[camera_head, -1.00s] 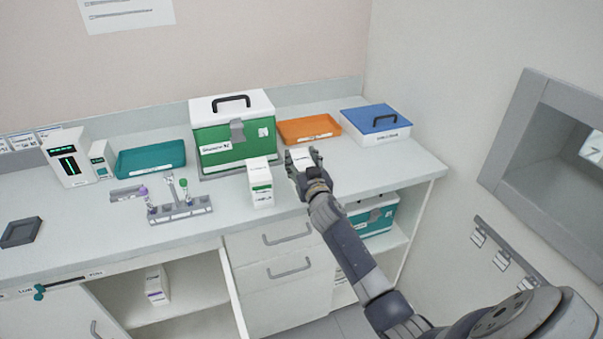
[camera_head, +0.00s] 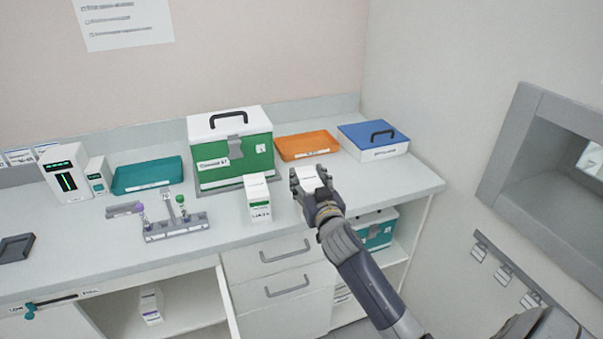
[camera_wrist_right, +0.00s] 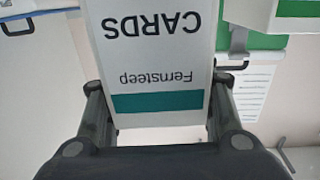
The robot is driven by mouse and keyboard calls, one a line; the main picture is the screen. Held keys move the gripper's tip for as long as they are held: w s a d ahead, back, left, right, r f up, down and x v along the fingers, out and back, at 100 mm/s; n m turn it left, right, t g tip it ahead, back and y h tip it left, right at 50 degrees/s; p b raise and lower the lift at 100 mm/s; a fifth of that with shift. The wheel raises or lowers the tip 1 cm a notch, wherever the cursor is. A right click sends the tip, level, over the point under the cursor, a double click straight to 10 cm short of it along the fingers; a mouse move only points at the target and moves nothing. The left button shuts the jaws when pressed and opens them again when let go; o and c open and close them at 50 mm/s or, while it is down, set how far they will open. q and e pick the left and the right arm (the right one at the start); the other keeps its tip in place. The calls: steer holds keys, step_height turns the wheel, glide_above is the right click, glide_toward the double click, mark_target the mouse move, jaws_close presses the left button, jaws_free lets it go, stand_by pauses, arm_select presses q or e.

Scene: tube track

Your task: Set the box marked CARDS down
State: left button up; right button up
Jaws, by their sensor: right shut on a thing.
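The white box marked CARDS (camera_head: 308,178) is in my right gripper (camera_head: 312,183), over the right part of the counter in the head view. In the right wrist view the box (camera_wrist_right: 150,60) shows upside-down lettering, "Fernsteep" and "CARDS", and a green band. The fingers of my right gripper (camera_wrist_right: 155,118) are on either side of it. I cannot tell whether the underside of the box touches the counter (camera_head: 385,187). My left gripper is not in view.
Left of the held box stands a white-and-green box (camera_head: 258,200). Behind are a green case (camera_head: 233,155), an orange tray (camera_head: 306,146) and a blue-lidded box (camera_head: 374,140). A tube rack (camera_head: 175,227) stands further left. Bare counter lies to the right.

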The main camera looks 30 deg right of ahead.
mark_target(308, 193)
steer(key=b+v, duration=0.1)
steer(key=v, duration=0.7)
steer(key=shift+r, duration=0.5)
steer(key=shift+s, duration=0.2)
